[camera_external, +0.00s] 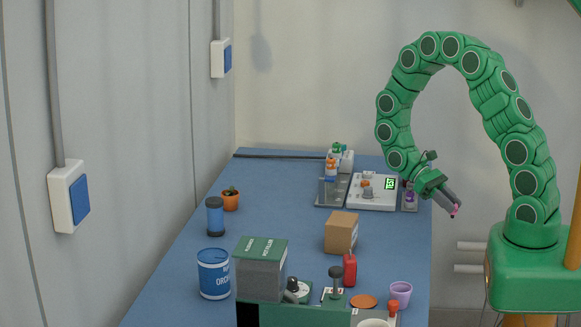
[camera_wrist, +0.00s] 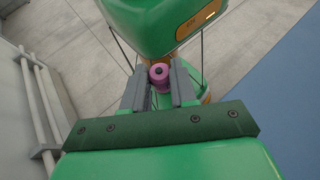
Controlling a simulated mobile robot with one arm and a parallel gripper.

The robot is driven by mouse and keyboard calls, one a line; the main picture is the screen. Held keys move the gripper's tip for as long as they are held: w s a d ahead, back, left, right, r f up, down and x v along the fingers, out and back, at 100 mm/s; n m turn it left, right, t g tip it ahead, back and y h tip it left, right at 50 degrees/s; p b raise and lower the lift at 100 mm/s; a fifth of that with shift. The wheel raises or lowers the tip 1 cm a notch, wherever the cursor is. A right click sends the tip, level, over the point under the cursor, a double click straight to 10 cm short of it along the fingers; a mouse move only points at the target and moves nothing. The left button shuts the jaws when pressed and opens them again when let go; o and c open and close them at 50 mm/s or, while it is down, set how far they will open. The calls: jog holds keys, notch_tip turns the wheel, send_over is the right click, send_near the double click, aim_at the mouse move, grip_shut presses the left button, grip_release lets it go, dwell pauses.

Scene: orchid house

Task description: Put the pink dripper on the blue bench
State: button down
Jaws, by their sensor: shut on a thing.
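The pink dripper (camera_wrist: 160,74) is a small pink ring-shaped piece with a dark hole, held between the fingertips of my gripper (camera_wrist: 159,88) in the wrist view. In the external view my gripper (camera_external: 452,205) points down and right, just off the right edge of the bench, and a small bit of the pink dripper (camera_external: 455,211) shows at its tip. The blue bench (camera_external: 275,250) runs through the middle of the external view. In the wrist view a strip of the blue bench (camera_wrist: 275,75) shows at the right.
A meter with a green display (camera_external: 372,192) sits at the bench's far right. A cardboard box (camera_external: 341,232), a red bottle (camera_external: 349,268), a purple cup (camera_external: 400,292) and a dark grey box (camera_external: 261,270) stand nearer. Pale pipes (camera_wrist: 40,105) run beside the floor.

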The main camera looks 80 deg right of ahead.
jog(key=w+a+r+m+t+y, duration=0.3)
jog(key=a+m+t+y, duration=0.2)
jog(key=a+m+t, duration=0.3)
jog(key=w+r+m+t, duration=0.7)
jog(key=r, duration=0.1)
jog(key=shift+h, duration=0.3)
jog(key=w+f, duration=0.2)
jog(key=w, duration=0.2)
jog(key=w+d+f, duration=0.1)
jog(key=w+f, duration=0.2)
jog(key=w, duration=0.1)
jog(key=w+d+f, duration=0.1)
jog(key=w+f, duration=0.2)
jog(key=w, duration=0.1)
jog(key=shift+w+d, duration=0.2)
jog(key=shift+w, duration=0.05)
jog(key=shift+w+d+f, duration=0.15)
jog(key=shift+w+f, duration=0.5)
jog(key=shift+f, duration=0.2)
jog(key=shift+w+f, duration=0.1)
jog(key=shift+f, duration=1.45)
jog(key=c, duration=0.9)
grip_release()
jog(key=shift+f, duration=0.1)
